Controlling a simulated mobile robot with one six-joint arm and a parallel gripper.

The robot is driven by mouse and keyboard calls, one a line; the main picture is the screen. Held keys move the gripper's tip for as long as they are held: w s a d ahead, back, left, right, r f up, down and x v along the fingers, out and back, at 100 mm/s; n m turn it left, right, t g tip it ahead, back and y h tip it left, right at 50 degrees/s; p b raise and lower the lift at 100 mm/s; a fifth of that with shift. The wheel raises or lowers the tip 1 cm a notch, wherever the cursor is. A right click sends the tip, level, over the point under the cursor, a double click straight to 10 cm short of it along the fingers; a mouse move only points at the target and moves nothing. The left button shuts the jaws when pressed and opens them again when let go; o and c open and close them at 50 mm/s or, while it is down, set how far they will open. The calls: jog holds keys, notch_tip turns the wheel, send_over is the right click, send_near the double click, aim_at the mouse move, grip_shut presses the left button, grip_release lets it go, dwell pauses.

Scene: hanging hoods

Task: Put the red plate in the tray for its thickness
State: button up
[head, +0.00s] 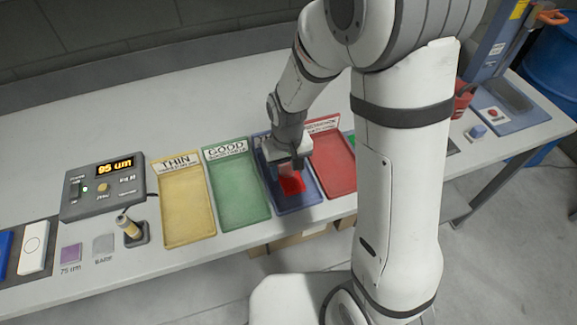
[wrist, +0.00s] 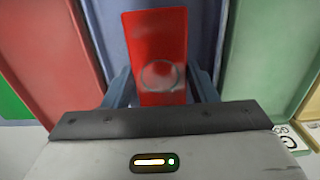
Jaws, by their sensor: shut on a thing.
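The red plate (head: 293,185) is held in my gripper (head: 287,168), over the blue tray (head: 305,203). In the wrist view the red plate (wrist: 155,35) sits between the two fingers of my gripper (wrist: 160,88), with a faint round mark on it. I cannot tell whether the plate touches the tray floor. The blue tray's label is mostly hidden by my arm; only its first letters show. The yellow tray (head: 187,210) reads THIN and the green tray (head: 238,195) reads GOOD. The gauge box (head: 103,188) display reads 95 um.
A red tray (head: 332,165) stands right of the blue one, its label partly readable. A probe in a stand (head: 131,230), a purple square (head: 71,254) and a grey square (head: 103,245) lie at left. A blue press-like stand (head: 492,100) is far right.

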jog(key=shift+f, duration=0.3)
jog(key=o, duration=1.2)
jog(key=shift+c, duration=0.2)
notch_tip(320, 180, up, 8)
jog(key=shift+f, duration=0.25)
jog(key=shift+d+r, duration=0.2)
jog(key=shift+r, duration=0.2)
jog(key=s+d+r+m+t, duration=0.2)
jog(key=s+d+r+m, duration=0.1)
jog(key=s+d+r, duration=0.7)
jog(key=shift+s+d+r+t, duration=0.15)
jog(key=shift+s+d+t, duration=0.25)
jog(key=shift+s+d, duration=0.75)
